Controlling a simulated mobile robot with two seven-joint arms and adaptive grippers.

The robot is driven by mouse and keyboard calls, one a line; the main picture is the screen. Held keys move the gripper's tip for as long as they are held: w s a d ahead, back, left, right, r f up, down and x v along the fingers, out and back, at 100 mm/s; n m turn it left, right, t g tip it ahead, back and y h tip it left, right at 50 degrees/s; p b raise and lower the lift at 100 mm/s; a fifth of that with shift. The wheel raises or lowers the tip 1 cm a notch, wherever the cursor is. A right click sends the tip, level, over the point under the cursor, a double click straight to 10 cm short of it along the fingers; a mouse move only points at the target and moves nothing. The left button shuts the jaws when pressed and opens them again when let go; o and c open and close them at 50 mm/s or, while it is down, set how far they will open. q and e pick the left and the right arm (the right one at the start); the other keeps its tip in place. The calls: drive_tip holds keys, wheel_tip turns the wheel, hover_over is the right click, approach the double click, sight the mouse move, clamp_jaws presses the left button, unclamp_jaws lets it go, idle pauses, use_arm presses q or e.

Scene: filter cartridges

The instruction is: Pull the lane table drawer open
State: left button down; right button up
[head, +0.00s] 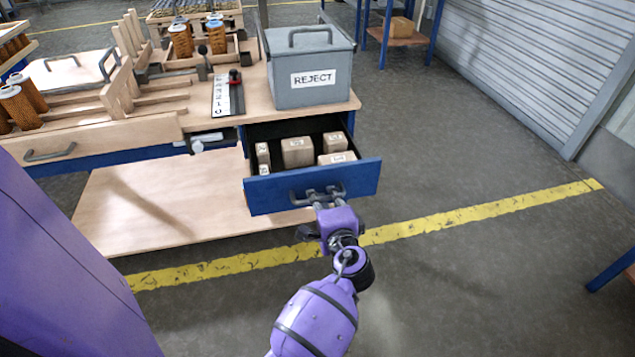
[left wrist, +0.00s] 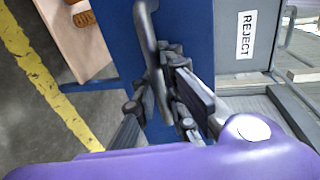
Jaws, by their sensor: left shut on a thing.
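The lane table drawer (head: 354,180) has a blue front and stands pulled out from under the table's right end. Several brown cardboard boxes (head: 297,151) lie inside it. Its grey bar handle (head: 300,199) runs across the front, and the handle (left wrist: 151,40) also shows in the left wrist view. My left gripper (head: 326,196) is shut on this handle. In the left wrist view its dark fingers (left wrist: 172,88) sit on either side of the bar. My right gripper is not in view.
A grey REJECT bin (head: 308,95) with a lid stands on the tabletop above the drawer. A wooden lower shelf (head: 150,205) lies left of the drawer. The floor in front and to the right is clear, crossed by a yellow line (head: 470,214).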

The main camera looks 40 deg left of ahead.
use_arm(q)
drive_tip(key=shift+f+v, duration=0.2)
drive_tip(key=shift+v, duration=0.7)
drive_tip(key=shift+f+v, duration=0.2)
drive_tip(key=shift+v, duration=0.7)
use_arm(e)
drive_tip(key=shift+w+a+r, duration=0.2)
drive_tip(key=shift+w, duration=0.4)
use_arm(q)
drive_tip(key=shift+r, duration=0.1)
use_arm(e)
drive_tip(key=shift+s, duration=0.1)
use_arm(q)
drive_tip(key=c, duration=1.8)
unclamp_jaws()
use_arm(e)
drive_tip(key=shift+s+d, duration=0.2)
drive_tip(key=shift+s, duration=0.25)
use_arm(q)
drive_tip(key=v, duration=1.2)
drive_tip(key=shift+d, duration=0.1)
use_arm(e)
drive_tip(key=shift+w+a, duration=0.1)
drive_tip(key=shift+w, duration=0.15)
